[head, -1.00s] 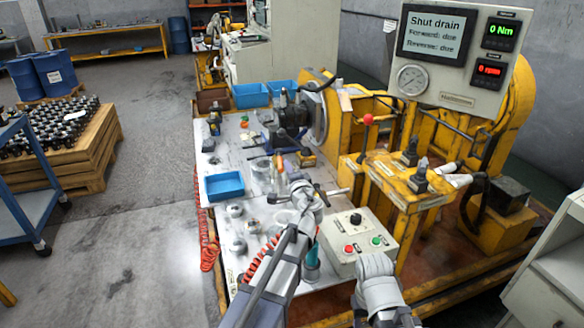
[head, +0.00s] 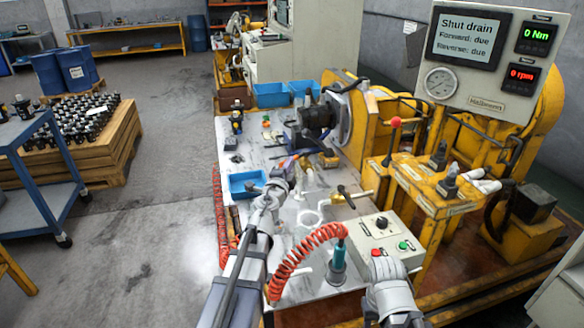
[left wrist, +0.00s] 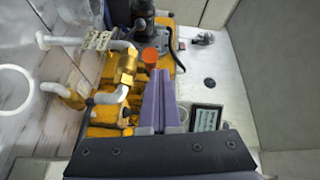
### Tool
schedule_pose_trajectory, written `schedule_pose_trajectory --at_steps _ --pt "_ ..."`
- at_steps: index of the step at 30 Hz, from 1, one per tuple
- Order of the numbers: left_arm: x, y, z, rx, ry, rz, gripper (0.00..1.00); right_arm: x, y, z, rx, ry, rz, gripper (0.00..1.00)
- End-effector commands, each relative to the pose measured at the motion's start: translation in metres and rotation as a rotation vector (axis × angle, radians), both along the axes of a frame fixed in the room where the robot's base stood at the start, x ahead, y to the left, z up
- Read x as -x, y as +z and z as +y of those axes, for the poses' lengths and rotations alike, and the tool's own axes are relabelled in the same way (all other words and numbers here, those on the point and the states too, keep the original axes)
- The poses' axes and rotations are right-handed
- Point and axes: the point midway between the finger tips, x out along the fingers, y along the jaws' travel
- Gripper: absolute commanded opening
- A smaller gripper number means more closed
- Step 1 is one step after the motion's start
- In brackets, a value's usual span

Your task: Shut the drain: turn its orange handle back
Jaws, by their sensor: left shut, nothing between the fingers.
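My left gripper (head: 277,185) is over the bench in the head view, close to the blue tray. In the left wrist view its purple-grey fingers (left wrist: 158,105) are together with nothing between them. A small orange round piece (left wrist: 150,56) shows just beyond the fingertips, beside a brass fitting (left wrist: 128,66) and white pipes (left wrist: 108,97) on a yellow body. I cannot tell for sure that it is the drain's handle, nor whether the fingers touch it. My right arm's end (head: 388,290) is by the button box; its fingers are hidden.
A blue tray (head: 246,184) lies left. The screen (head: 466,38) reads "Shut drain", with forward and reverse due.

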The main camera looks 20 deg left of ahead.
Motion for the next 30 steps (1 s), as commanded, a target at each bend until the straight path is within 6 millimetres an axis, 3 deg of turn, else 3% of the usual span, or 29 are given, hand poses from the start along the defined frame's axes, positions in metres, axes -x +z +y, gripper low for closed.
schedule_pose_trajectory --at_steps 4,15,30 --pt "0.000 -0.009 0.011 0.003 -0.070 0.038 0.00 0.000 0.000 0.000 0.000 0.000 0.000 0.50" --pt "-0.013 -0.009 0.036 0.005 -0.073 0.040 0.00 0.000 0.000 0.000 0.000 0.000 0.000 0.50" --pt "-0.026 -0.009 0.056 0.003 -0.065 0.038 0.00 0.000 0.000 0.000 0.000 0.000 0.000 0.50"
